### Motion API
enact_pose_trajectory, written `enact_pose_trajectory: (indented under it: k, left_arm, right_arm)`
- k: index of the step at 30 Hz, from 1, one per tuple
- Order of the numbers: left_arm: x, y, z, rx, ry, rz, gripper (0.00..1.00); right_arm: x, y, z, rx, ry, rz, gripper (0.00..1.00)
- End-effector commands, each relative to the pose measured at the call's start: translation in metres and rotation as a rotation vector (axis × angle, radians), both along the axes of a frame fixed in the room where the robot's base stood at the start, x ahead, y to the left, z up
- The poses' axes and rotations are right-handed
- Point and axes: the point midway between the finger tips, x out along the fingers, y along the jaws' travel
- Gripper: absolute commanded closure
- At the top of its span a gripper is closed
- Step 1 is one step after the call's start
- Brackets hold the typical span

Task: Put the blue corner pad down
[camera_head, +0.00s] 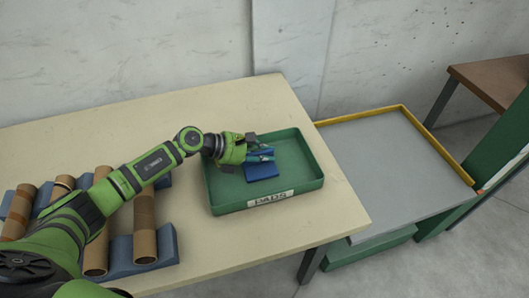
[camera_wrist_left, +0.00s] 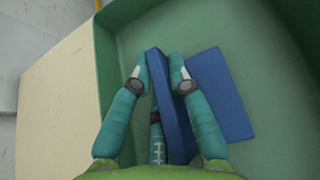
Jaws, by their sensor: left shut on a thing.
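My left gripper (camera_head: 262,152) reaches over the green tray (camera_head: 297,190) labelled PADS. In the left wrist view its two teal fingers (camera_wrist_left: 160,75) are shut on a blue corner pad (camera_wrist_left: 174,115), which stands on edge between them. A second blue pad (camera_wrist_left: 222,95) lies on the tray floor just to the right of the held one; it also shows in the head view (camera_head: 262,173). In the head view the held pad is mostly hidden by the gripper. I cannot tell whether the held pad touches the tray floor. My right gripper is not in view.
The tray stands on a cream table (camera_head: 205,255) near its right end. Brown tubes (camera_head: 145,235) rest on blue cradles (camera_head: 120,258) at the left. A grey surface with a yellow rim (camera_head: 390,160) lies beyond the table's right edge. A wall stands behind.

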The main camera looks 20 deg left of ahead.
Motion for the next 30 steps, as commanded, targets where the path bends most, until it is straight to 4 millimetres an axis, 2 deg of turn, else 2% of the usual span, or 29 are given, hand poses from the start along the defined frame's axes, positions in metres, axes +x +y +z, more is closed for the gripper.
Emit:
enact_pose_trajectory:
  k: [3, 4, 5, 6, 19, 30]
  left_arm:
    - [0.000, 0.000, -0.005, 0.000, -0.001, 0.000, 1.00]
    - [0.000, 0.000, -0.004, 0.000, -0.001, 0.000, 0.74]
    - [0.000, 0.000, -0.003, 0.000, -0.001, 0.000, 0.62]
    - [0.000, 0.000, -0.003, 0.000, -0.001, 0.000, 0.58]
    - [-0.001, 0.002, 0.002, 0.003, 0.001, 0.001, 0.58]
    - [-0.038, 0.059, 0.034, 0.006, 0.002, 0.001, 0.58]
  right_arm:
    - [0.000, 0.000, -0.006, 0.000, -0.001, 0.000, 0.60]
    - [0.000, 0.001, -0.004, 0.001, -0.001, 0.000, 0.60]
    - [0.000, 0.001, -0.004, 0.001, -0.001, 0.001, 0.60]
    - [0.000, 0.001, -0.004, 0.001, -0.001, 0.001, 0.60]
    - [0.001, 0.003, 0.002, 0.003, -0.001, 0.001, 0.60]
    - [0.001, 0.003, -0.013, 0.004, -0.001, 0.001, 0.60]
